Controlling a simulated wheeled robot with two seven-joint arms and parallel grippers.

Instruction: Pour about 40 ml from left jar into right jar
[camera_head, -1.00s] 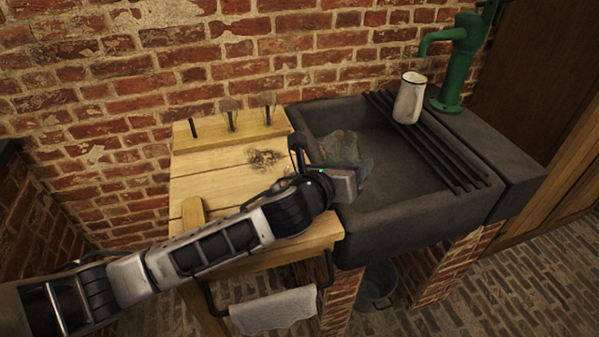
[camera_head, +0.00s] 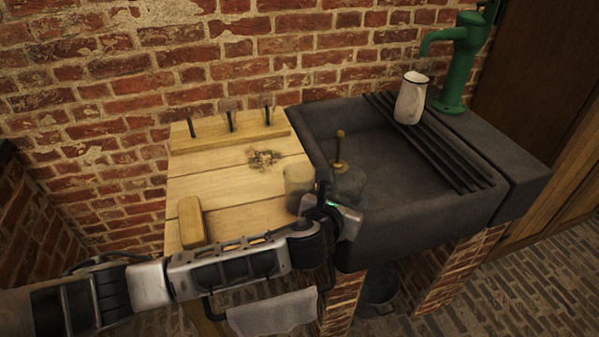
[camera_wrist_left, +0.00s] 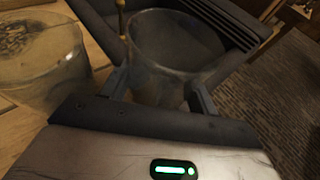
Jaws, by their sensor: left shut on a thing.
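My left gripper (camera_head: 338,198) is shut on a clear glass jar (camera_head: 350,182), at the bench's right edge beside or over the sink. In the left wrist view the held jar (camera_wrist_left: 165,50) is between the two fingers, with its open rim upward. Another clear glass jar (camera_head: 298,182) stands on the wooden bench, just left of the held one, and also shows in the left wrist view (camera_wrist_left: 40,65). The jars are apart in that view. I cannot read the liquid level in either jar. My right gripper is not in view.
A dark stone sink (camera_head: 440,210) adjoins the wooden bench (camera_head: 225,165). A brass knobbed rod (camera_head: 339,148) stands behind the held jar. A white jug (camera_head: 411,98) is on the ribbed drainer, near a green pump (camera_head: 459,60). A wooden block (camera_head: 191,221) lies at the bench's left.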

